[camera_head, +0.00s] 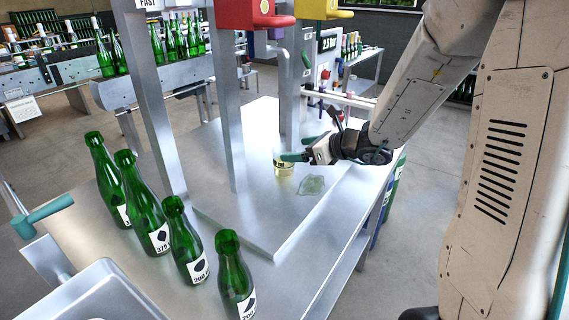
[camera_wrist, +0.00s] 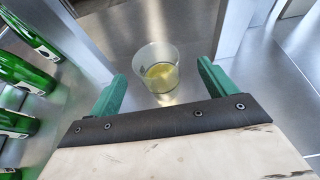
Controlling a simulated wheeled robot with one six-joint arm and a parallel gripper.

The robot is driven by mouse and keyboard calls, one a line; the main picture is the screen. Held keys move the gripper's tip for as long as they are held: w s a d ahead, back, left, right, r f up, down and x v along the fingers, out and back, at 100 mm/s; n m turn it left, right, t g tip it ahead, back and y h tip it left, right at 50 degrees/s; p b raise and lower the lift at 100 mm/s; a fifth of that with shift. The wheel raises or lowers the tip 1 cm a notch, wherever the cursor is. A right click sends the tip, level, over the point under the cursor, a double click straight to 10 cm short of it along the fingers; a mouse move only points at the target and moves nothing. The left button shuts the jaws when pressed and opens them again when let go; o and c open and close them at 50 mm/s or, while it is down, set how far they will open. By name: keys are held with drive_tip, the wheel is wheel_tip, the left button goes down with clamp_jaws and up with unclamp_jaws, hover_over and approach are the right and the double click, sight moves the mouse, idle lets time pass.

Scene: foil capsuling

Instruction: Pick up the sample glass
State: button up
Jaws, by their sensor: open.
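The sample glass (camera_wrist: 157,72) is a clear, upright tumbler with some pale yellow liquid in it. It stands on the raised metal plate (camera_head: 270,225) of the machine. In the head view the glass (camera_head: 284,170) is partly hidden by my gripper (camera_head: 296,147). In the wrist view my gripper (camera_wrist: 160,88) is open and its green fingers are on either side of the near part of the view, with the glass between and just beyond their tips. I see no finger touching it.
Several green bottles (camera_head: 187,240) stand in a row at the plate's left. Metal posts (camera_head: 228,100) rise close to the glass. A greenish puddle or cloth (camera_head: 312,185) lies right of it. Red (camera_head: 262,12) and yellow (camera_head: 322,9) parts hang above.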

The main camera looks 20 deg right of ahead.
sight(276, 150)
drive_tip(key=x, duration=0.7)
drive_tip(key=shift+a+f, duration=0.1)
drive_tip(key=shift+a, duration=0.2)
drive_tip(key=c, duration=1.2)
drive_tip(key=shift+r, duration=0.25)
